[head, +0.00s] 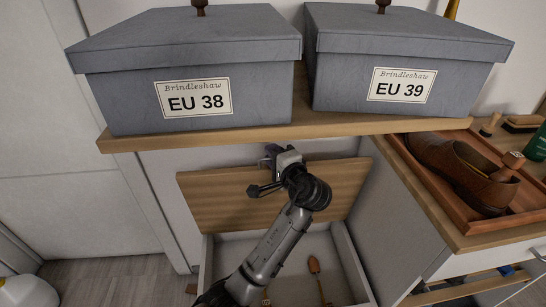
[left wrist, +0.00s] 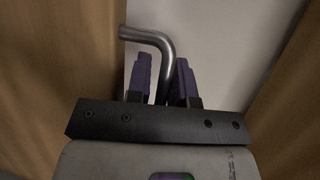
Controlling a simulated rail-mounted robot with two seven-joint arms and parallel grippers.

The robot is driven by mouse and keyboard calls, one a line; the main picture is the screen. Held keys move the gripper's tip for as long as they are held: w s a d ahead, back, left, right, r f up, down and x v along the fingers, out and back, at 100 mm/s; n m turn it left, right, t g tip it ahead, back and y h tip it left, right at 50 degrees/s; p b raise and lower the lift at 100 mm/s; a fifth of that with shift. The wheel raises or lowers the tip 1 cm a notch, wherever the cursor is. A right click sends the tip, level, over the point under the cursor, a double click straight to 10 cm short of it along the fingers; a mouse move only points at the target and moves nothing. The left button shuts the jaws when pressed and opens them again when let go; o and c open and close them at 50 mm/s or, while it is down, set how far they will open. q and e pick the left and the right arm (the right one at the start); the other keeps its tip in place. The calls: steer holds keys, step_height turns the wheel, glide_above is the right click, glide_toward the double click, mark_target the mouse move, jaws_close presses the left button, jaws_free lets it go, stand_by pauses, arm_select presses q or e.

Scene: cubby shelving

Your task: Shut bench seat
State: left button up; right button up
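The bench seat (head: 225,196) is a wooden panel that stands raised and tilted at the back of the open grey bench box (head: 206,262). My left gripper (head: 262,188) is in front of the panel's upper part, close to its top edge. In the left wrist view a bent metal bar (left wrist: 160,42), perhaps the seat's handle, runs down between the two purple fingers (left wrist: 163,80). The fingers stand close on either side of it; whether they press on it is not clear. My right gripper is not in view.
Two grey boxes, EU 38 (head: 181,105) and EU 39 (head: 390,95), sit on the wooden shelf (head: 125,143) just above the seat. A brown shoe (head: 450,163) lies in a tray at right. A small brown-headed tool (head: 314,265) lies inside the bench.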

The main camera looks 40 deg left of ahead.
arm_select(q)
jaws_close()
stand_by(0.5)
